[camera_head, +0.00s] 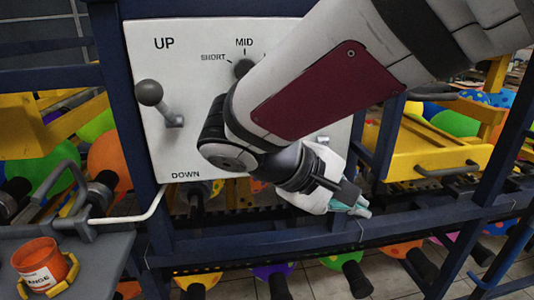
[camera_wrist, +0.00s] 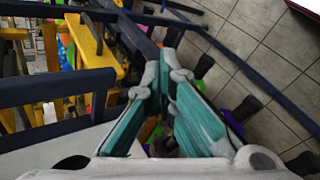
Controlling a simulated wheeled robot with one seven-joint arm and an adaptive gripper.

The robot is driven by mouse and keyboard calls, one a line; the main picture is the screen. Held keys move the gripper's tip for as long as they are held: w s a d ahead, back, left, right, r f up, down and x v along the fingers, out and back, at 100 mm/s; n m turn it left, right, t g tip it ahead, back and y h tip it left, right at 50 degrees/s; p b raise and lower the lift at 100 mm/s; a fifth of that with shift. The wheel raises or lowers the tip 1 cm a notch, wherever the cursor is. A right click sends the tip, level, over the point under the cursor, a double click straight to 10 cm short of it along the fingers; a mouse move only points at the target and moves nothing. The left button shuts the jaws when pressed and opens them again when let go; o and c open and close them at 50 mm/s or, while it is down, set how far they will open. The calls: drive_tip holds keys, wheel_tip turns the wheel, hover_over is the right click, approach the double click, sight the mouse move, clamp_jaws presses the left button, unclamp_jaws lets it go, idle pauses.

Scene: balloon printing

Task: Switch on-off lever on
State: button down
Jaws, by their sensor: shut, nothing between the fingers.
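A white control panel (camera_head: 205,55) is marked UP, DOWN, MID and SHORT. A grey ball-ended lever (camera_head: 150,94) sits at its left, ball tilted toward UP. A dark knob (camera_head: 243,68) is below MID, partly behind my arm. A small grey piece (camera_head: 322,141) shows at the panel's right edge; I cannot tell whether it belongs to the on-off lever. No on-off label is visible, and my arm hides much of the panel's right side. My gripper (camera_head: 364,212) is shut and empty, below and right of the panel; its teal-padded fingers fill the wrist view's middle (camera_wrist: 160,72).
Dark blue frame bars (camera_head: 420,222) surround the panel and run beneath my gripper. A yellow tray (camera_head: 430,150) is at right. An orange cup (camera_head: 40,262) stands on the grey side table (camera_head: 105,260) at lower left. Colourful balloons are behind and below; tiled floor shows in the wrist view.

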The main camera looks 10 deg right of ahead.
drive_tip(key=w+a+r+n+t+h+b, duration=0.1)
drive_tip(key=w+a+r+n+t+h, duration=0.1)
drive_tip(key=w+a+t, duration=0.4)
drive_tip(key=w+a+n+h, duration=0.1)
drive_tip(key=w+a+h, duration=0.1)
drive_tip(key=a, duration=0.3)
drive_tip(key=shift+w+a+r+t+h+b, duration=0.2)
drive_tip(key=shift+w+a+t+h+b, duration=0.15)
drive_tip(key=shift+w, duration=0.1)
drive_tip(key=x, duration=1)
drive_tip(key=shift+f, duration=0.15)
